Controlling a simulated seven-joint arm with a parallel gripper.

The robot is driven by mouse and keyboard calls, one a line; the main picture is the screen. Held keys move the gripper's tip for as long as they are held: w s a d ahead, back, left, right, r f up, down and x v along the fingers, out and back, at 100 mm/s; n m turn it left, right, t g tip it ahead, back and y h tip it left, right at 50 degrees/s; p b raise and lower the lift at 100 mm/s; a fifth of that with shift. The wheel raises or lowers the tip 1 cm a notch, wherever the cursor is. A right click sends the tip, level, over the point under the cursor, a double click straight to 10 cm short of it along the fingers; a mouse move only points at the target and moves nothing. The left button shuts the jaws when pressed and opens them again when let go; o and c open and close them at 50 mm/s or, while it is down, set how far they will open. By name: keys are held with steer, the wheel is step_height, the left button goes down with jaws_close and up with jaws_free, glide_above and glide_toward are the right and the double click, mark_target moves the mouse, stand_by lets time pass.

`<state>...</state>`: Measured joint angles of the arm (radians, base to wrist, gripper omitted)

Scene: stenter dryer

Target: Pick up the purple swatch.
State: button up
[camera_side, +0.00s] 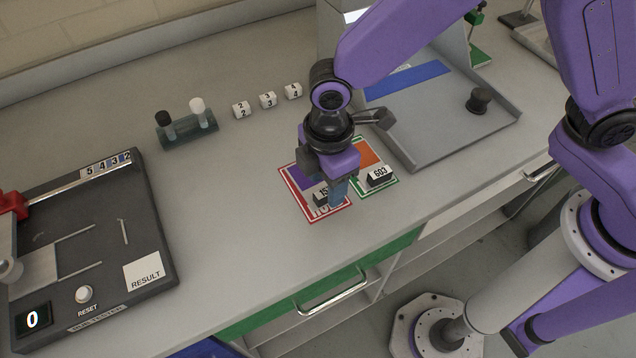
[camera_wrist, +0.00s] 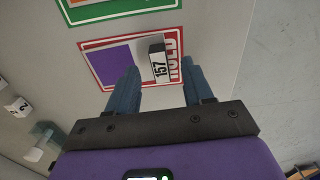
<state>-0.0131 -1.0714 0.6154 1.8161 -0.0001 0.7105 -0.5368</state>
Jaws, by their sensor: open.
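The purple swatch (camera_side: 297,176) lies flat on a red-bordered white card (camera_side: 286,172) on the grey bench, and my gripper partly covers the card in the side view. In the wrist view the purple swatch (camera_wrist: 106,62) is left of a black block with a white label reading 157 (camera_wrist: 157,62), which stands on the same card by the red lettering. My gripper (camera_side: 338,197) points down over the card's right part. In the wrist view its two blue fingers (camera_wrist: 158,88) are apart, with nothing between the tips. I cannot tell their exact height above the card.
A green-bordered card with an orange swatch (camera_side: 367,153) and a block labelled 603 (camera_side: 380,176) adjoins on the right. A grey tray (camera_side: 430,125) is behind. Numbered white cubes (camera_side: 267,100), a glass stand (camera_side: 187,132) and a dark tester (camera_side: 145,215) are leftward. Bench left of the cards is clear.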

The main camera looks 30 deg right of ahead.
steer(key=shift+f, duration=1.05)
jaws_close()
steer(key=shift+r, duration=0.15)
